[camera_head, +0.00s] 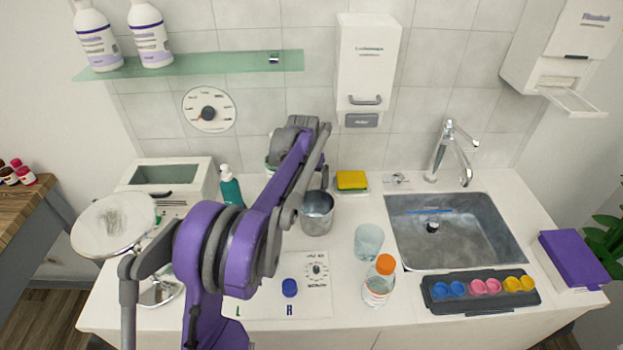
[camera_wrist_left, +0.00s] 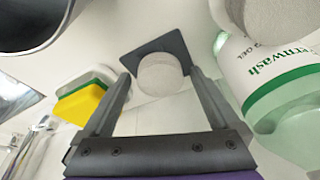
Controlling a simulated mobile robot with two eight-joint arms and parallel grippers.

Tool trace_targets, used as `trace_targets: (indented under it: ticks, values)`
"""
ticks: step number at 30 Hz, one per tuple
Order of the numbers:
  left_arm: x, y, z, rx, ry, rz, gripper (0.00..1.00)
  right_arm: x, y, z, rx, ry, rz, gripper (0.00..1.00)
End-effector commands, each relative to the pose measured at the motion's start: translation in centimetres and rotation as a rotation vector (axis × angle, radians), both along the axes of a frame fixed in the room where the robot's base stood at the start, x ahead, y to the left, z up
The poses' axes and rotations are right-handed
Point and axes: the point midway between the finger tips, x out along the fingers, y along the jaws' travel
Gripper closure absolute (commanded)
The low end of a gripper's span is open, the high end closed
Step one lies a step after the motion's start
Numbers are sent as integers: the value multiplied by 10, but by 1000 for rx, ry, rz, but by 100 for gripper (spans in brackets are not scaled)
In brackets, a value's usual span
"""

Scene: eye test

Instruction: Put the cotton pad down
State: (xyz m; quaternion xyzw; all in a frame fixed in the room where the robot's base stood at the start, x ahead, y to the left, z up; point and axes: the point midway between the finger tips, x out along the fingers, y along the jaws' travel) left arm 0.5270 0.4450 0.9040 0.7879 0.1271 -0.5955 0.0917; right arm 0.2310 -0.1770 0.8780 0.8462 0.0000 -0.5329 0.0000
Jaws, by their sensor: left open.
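The cotton pad (camera_wrist_left: 160,75) is a round white disc in the left wrist view. It overlaps a dark square plate (camera_wrist_left: 150,53) and seems to rest on it; I cannot tell if it touches. My left gripper (camera_wrist_left: 158,82) is open, with one finger on each side of the pad in the picture and a gap to both. In the head view my left gripper (camera_head: 308,124) is over the back of the counter, and my arm hides the pad there. My right gripper is not in view.
A bottle with green print (camera_wrist_left: 276,75) stands close on the right in the wrist view. A yellow sponge (camera_head: 351,180) and a metal cup (camera_head: 318,208) are near my gripper. A glass (camera_head: 368,241), an orange-capped bottle (camera_head: 378,287) and the sink (camera_head: 455,245) lie further right.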

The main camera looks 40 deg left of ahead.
Motion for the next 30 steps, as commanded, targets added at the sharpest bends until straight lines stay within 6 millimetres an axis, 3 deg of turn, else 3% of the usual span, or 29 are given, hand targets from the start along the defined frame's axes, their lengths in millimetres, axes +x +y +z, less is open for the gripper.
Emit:
trace_targets:
  ticks: [7, 15, 21, 30]
  values:
    - [-4, -1, 23, 0, 0, 1, 5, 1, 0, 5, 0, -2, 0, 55]
    - [-20, -6, 81, 0, 0, 2, 5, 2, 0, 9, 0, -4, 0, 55]
    - [-28, -10, 111, 0, 0, 0, 5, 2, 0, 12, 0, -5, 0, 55]
    - [-31, -11, 123, 0, 0, 0, 5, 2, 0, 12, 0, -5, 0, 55]
